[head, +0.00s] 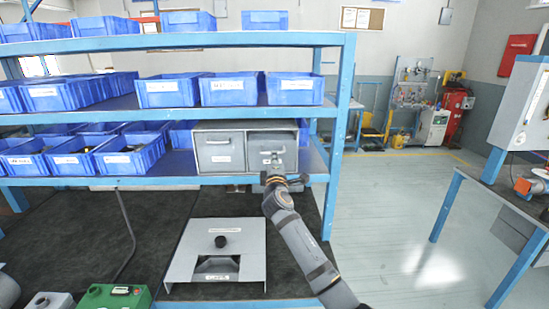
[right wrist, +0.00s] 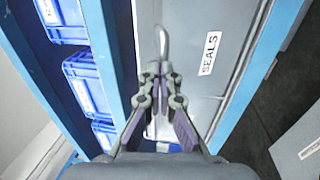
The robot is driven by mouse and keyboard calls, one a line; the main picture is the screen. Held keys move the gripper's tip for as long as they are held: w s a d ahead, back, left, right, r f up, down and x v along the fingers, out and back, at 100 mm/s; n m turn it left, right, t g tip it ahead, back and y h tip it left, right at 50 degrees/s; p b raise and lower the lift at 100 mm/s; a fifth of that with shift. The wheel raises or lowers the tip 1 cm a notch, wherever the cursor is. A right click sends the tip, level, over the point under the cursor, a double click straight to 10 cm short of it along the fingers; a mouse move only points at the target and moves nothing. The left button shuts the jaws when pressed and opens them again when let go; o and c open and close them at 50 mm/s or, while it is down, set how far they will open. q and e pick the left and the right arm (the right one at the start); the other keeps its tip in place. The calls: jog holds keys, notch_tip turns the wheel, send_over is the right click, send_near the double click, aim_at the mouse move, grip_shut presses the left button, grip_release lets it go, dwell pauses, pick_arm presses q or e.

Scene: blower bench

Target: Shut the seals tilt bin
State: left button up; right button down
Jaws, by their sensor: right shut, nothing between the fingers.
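The grey two-bin tilt cabinet (head: 246,126) stands on the lower shelf at its right end. The seals tilt bin (head: 285,147) is its right-hand bin, with a small handle. In the right wrist view its grey front (right wrist: 188,40) carries a label reading SEALS (right wrist: 210,53). The front looks nearly level with the left bin (head: 220,160); a small gap cannot be ruled out. My right gripper (head: 275,178) is at the low part of this front. It is shut and empty, its fingertips (right wrist: 160,70) close to the handle (right wrist: 162,42); contact is unclear. My left gripper is out of view.
Blue shelf posts and beams (head: 338,120) frame the cabinet closely on the right. Blue bins (head: 128,152) fill the shelf to the left. A grey stand with a black knob (head: 210,265) sits on the dark bench below.

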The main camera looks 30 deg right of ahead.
aim_at(274, 142)
jog(key=shift+w+d+r+p, duration=0.25)
jog(key=shift+w+r+p, duration=0.2)
jog(key=shift+r, duration=0.2)
jog(key=shift+w+d+r, duration=0.35)
jog(key=shift+w, duration=0.2)
jog(key=shift+w+d+r, duration=0.35)
jog(key=shift+w, duration=0.2)
jog(key=shift+w+d+r, duration=0.35)
jog(key=shift+w, duration=0.2)
